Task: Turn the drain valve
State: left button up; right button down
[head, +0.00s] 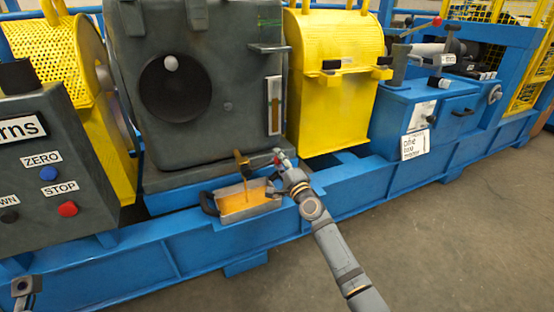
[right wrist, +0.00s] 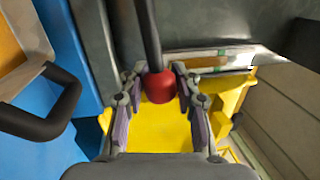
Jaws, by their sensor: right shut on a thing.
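The drain valve's brass fitting (head: 241,160) sticks out low on the front of the grey gearbox housing (head: 225,130). Its lever ends in a red ball knob (right wrist: 160,87) on a dark rod (right wrist: 149,35). My right gripper (head: 281,161) is at the lever's end, just right of the brass fitting. In the right wrist view its fingers are shut on the red knob from both sides. An amber streak hangs below the fitting, above a metal pan (head: 226,211) holding amber liquid. A small part of my left gripper (head: 25,285) shows at the lower left; its fingers are unclear.
The pan's black handle (head: 208,203) sticks out to the left, and another handle is near my right arm. A blue frame rail (head: 180,250) runs below. A yellow guard (head: 335,100) stands right of the housing. A control box (head: 50,150) stands at the left.

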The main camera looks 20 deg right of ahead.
jog(key=shift+f+m, duration=0.3)
jog(key=shift+f, duration=0.1)
jog(key=c, duration=1)
grip_release()
jog(key=shift+s+r, duration=0.1)
jog(key=shift+r, duration=0.1)
jog(key=shift+o, duration=0.2)
